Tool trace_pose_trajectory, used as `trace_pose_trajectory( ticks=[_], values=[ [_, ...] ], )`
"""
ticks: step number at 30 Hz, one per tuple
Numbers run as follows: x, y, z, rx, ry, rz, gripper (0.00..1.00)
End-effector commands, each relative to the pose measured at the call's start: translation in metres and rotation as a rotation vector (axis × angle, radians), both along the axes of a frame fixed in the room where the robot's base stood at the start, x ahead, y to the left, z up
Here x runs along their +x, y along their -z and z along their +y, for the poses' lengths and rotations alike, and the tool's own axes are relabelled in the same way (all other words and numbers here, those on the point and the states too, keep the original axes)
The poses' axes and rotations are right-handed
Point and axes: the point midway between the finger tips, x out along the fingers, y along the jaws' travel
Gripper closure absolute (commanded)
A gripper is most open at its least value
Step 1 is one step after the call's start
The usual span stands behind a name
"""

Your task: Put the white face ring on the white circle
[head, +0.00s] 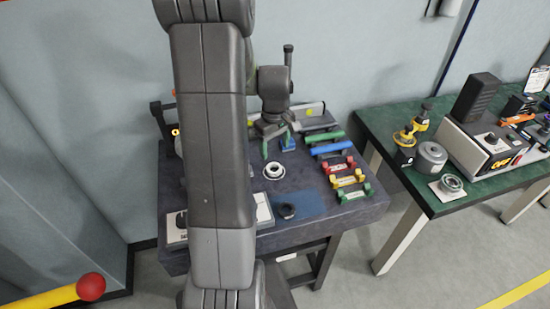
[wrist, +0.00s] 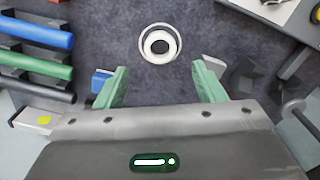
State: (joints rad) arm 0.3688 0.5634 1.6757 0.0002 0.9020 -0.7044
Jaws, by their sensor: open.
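A white ring (head: 274,170) lies flat on the dark table top. I cannot tell whether the white circle is a separate mark under the ring. My gripper (head: 278,146) points down above the table, just behind the ring. In the wrist view my gripper (wrist: 160,80) has its two green fingers wide apart with nothing between them. The ring is clear of both fingers, ahead of them and about centred between them.
A black ring (head: 287,212) lies on a blue mat (head: 316,204) at the front. Red, yellow, green and blue handled bars line the right side. A small blue block (wrist: 101,82) is beside one finger. A green table (head: 395,135) with equipment stands to the right. My arm hides the table's left part.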

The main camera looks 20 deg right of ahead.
Motion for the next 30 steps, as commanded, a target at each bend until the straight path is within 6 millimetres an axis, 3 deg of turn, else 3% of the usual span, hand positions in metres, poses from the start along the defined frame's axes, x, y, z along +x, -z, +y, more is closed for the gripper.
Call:
trace_pose_trajectory(
  ticks=[3,9,30],
  values=[
    [0.001,-0.018,0.0,-0.001,0.0,-0.003,0.37],
    [0.0,-0.032,0.0,0.0,0.0,0.0,0.37],
    [0.0,-0.033,0.0,0.0,0.0,0.0,0.37]
  ],
)
